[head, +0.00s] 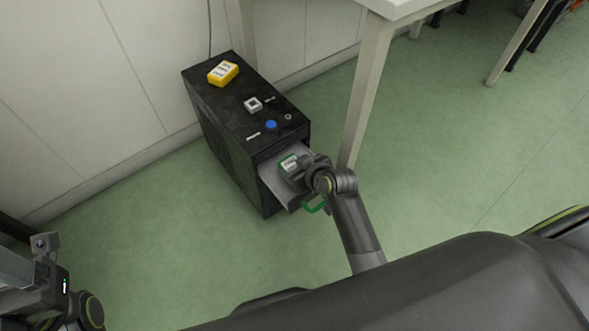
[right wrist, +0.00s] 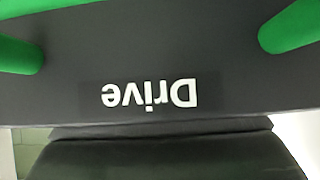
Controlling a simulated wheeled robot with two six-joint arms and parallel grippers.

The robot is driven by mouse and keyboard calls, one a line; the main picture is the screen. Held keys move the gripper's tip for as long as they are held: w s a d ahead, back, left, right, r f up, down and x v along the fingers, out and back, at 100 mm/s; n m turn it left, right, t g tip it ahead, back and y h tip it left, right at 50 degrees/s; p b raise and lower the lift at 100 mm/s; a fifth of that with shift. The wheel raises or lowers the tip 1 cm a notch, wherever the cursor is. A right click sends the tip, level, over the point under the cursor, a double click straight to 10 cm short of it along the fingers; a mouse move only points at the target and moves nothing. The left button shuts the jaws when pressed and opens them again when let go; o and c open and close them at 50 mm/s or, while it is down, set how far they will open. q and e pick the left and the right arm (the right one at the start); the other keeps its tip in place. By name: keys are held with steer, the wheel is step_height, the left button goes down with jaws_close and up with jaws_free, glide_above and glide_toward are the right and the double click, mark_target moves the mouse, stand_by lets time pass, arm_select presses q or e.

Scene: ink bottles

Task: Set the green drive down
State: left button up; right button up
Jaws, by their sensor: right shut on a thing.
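The green drive (head: 289,163), with a pale label on top, is over the pulled-out grey tray (head: 281,182) of the black box (head: 232,118). My right gripper (head: 295,166) is shut on the drive, reaching in from the right. I cannot tell whether the drive touches the tray. The tray's green handle (head: 316,208) shows below the gripper. In the right wrist view, the dark drawer front (right wrist: 150,60) reads "Drive" upside down between green handle ends; the drive is not seen there. My left arm's end is at the lower left; its fingers cannot be made out.
On the box top are a yellow device (head: 223,73), a small white-rimmed square (head: 253,104) and a blue button (head: 271,125). A table leg (head: 366,85) stands close right of the box. The wall is behind. Green floor (head: 150,235) is clear at the left.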

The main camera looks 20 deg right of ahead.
steer(key=shift+r, duration=0.1)
steer(key=o, duration=1.1)
steer(key=shift+c, duration=0.2)
